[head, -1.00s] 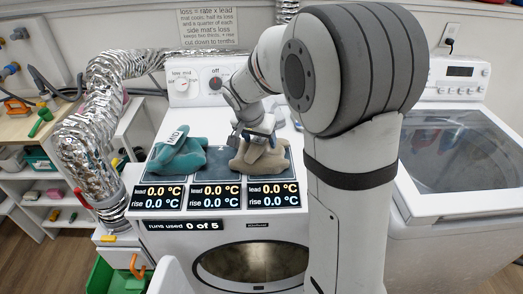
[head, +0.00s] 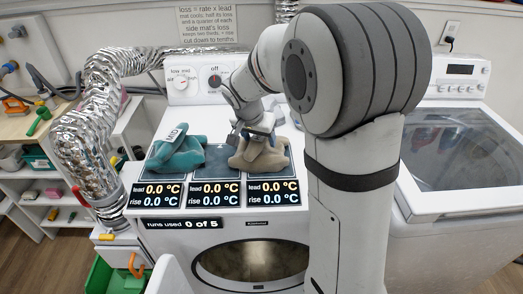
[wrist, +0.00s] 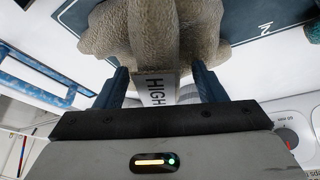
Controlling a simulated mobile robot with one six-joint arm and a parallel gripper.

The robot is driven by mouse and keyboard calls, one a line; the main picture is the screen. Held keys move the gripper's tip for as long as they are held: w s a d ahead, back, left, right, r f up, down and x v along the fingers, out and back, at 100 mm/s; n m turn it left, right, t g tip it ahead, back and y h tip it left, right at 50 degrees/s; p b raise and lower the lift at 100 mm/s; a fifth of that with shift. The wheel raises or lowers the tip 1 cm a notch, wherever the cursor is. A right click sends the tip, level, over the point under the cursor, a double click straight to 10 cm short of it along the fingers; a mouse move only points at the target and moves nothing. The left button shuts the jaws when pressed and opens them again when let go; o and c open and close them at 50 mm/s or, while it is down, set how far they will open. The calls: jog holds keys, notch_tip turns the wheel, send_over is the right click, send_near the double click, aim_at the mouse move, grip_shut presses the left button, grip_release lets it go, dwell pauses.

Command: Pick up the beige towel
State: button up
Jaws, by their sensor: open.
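The beige towel (head: 275,157) lies bunched on the right-hand dark mat on top of the dryer in the head view. My gripper (head: 257,138) is over it from behind, close to its top. In the wrist view my gripper (wrist: 162,84) has its two blue fingers spread apart. A raised fold of the beige towel (wrist: 165,45) and a white tag (wrist: 156,89) reading "HIGH" show between the fingers. I cannot tell whether a finger touches the cloth. In the head view my gripper hides part of the towel.
A teal towel (head: 180,156) with a tag lies on the left mat. The middle mat (head: 216,165) is bare. Temperature displays (head: 216,194) line the dryer's front edge. A silver duct (head: 85,150) stands at the left, and the control panel (head: 203,84) is behind.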

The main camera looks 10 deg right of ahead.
jog(key=shift+c, duration=0.3)
grip_shut()
dwell(0.6)
